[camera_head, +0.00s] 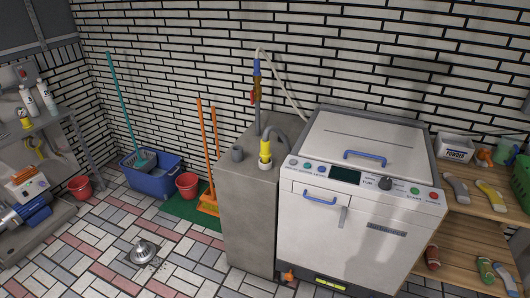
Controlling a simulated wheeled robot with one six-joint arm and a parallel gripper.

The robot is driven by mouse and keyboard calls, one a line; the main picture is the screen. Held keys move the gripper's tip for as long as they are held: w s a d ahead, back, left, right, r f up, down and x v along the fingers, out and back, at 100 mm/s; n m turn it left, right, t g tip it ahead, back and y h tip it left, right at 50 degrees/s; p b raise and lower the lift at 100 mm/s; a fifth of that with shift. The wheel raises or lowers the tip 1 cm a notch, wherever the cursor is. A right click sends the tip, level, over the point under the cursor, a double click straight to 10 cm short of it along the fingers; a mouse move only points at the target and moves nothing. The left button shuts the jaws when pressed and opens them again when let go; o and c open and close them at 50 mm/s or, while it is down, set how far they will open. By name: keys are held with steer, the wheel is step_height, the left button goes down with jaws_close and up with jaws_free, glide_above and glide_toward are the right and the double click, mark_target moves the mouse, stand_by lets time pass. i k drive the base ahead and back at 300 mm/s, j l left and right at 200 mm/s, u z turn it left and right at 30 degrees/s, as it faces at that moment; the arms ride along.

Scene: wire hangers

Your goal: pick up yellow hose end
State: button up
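The yellow hose end (265,151) stands upright on top of the grey concrete block (250,215), near its right edge. My gripper is not in view.
A pipe with a brass-coloured valve (256,90) rises behind the hose end. A short grey stub (237,153) stands to its left. Orange-handled tools (207,150) lean left of the block. A metal drain piece (143,251) lies on the open tiled floor.

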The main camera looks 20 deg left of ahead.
mark_target(265, 153)
steer(key=i+j, duration=0.25)
steer(key=j, duration=0.2)
steer(key=i+j, duration=0.25)
steer(key=j, duration=0.2)
steer(key=i+j, duration=0.25)
steer(key=j, duration=0.15)
steer(key=i+j, duration=0.25)
steer(key=j, duration=0.2)
steer(key=i+j, duration=0.25)
steer(key=j, duration=0.2)
steer(key=i+j, duration=0.2)
steer(key=j, duration=0.25)
